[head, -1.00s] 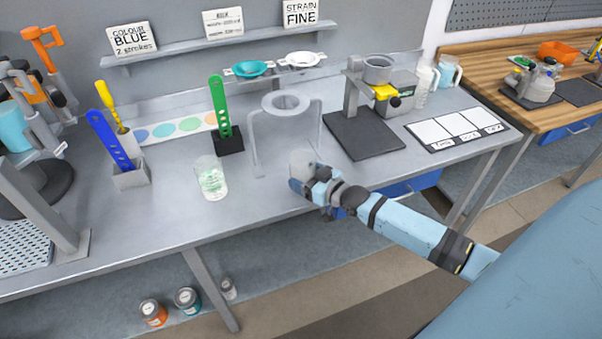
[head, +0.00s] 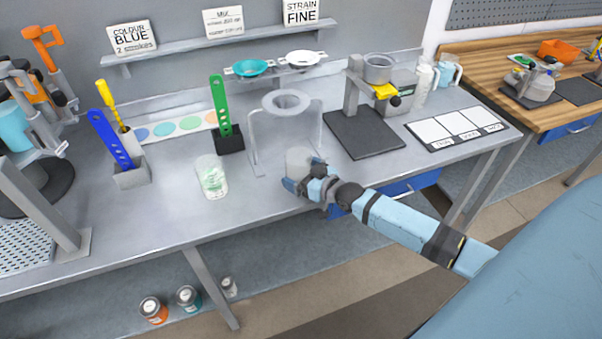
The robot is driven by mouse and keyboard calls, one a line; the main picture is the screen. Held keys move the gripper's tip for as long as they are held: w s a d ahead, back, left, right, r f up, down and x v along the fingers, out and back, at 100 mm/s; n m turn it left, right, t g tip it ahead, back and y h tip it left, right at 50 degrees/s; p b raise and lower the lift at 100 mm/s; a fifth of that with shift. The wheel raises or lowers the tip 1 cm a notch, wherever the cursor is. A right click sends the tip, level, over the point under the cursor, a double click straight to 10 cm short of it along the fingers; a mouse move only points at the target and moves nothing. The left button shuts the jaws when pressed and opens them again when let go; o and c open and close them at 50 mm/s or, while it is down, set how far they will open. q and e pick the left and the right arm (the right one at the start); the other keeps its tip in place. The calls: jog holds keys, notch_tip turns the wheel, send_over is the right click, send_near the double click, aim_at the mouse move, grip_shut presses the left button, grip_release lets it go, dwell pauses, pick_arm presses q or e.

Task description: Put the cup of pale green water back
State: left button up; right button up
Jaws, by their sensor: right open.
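A clear cup with pale green water (head: 212,182) stands upright on the grey bench, left of the grey ring stand (head: 285,103). A second clear, whitish cup (head: 298,158) stands in front of the ring stand; its contents are hard to make out. My right gripper (head: 300,182) is at this second cup, low and on its near side, with its jaws open. The fingers partly hide the cup's base, and I cannot tell whether they touch it. My left gripper is not in view.
A green paddle in a black base (head: 228,138) and a blue paddle in a grey holder (head: 131,176) stand behind and left. A dark plate with a post (head: 364,138) and a white three-panel mat (head: 457,130) lie right. The bench front between the cups is clear.

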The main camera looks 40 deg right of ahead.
jog(key=v, duration=1.1)
jog(key=s+a+f+g, duration=0.2)
jog(key=s+a+f, duration=0.4)
jog(key=s+a, duration=0.2)
jog(key=s+a+f+g, duration=0.2)
jog(key=s+a+f, duration=0.4)
jog(key=a, duration=0.6)
jog(key=shift+s+a+g+h+b, duration=0.2)
jog(key=shift+s+g+h+b, duration=0.2)
jog(key=shift+s, duration=0.75)
jog(key=r+p, duration=0.3)
jog(key=p, duration=0.1)
jog(key=shift+d+r, duration=0.25)
jog(key=shift+r, duration=0.05)
